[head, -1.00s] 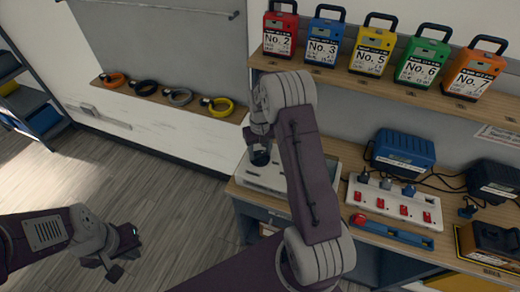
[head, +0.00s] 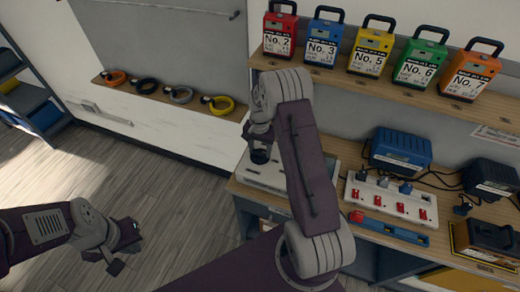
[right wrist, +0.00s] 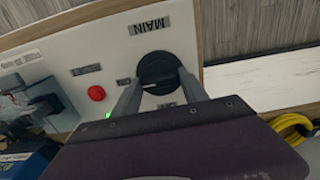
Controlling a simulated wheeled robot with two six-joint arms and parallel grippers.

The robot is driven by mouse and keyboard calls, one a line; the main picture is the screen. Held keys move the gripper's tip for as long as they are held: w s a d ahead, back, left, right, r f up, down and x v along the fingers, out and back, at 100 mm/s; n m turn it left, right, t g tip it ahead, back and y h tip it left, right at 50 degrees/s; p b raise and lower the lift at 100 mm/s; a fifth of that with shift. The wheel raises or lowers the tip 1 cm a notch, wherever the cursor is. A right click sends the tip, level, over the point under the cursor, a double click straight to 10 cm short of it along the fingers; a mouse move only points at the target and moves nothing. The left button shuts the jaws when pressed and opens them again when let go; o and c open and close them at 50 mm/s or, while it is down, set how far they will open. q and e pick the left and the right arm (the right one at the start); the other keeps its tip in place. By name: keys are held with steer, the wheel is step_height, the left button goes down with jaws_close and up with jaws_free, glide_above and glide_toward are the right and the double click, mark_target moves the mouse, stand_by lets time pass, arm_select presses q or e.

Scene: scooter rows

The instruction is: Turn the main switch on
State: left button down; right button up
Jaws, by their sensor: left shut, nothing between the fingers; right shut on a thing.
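The main switch (right wrist: 158,70) is a round black knob on a white panel (right wrist: 115,55), beside a MAIN label. In the right wrist view my right gripper (right wrist: 160,88) has its fingers on either side of the knob, shut on it. A pale mark shows on the knob; the small labels around it are too blurred to read surely. In the head view my right gripper (head: 258,150) is over the panel (head: 262,178) at the bench's left end, with the knob largely hidden. My left gripper (head: 122,242) is shut and empty above the floor, far left.
A red button (right wrist: 96,93) and a small green light (right wrist: 108,115) are near the knob. A power strip (head: 390,198) with red switches and a blue charger (head: 402,150) stand to the right. Numbered battery packs (head: 322,42) line the shelf above. The floor at left is clear.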

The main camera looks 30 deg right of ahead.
mark_target(260, 151)
steer(key=shift+w+r, duration=0.15)
stand_by(0.4)
steer(key=o, duration=1.3)
steer(key=shift+o, duration=0.4)
step_height(260, 151, up, 9)
steer(key=shift+b, duration=0.4)
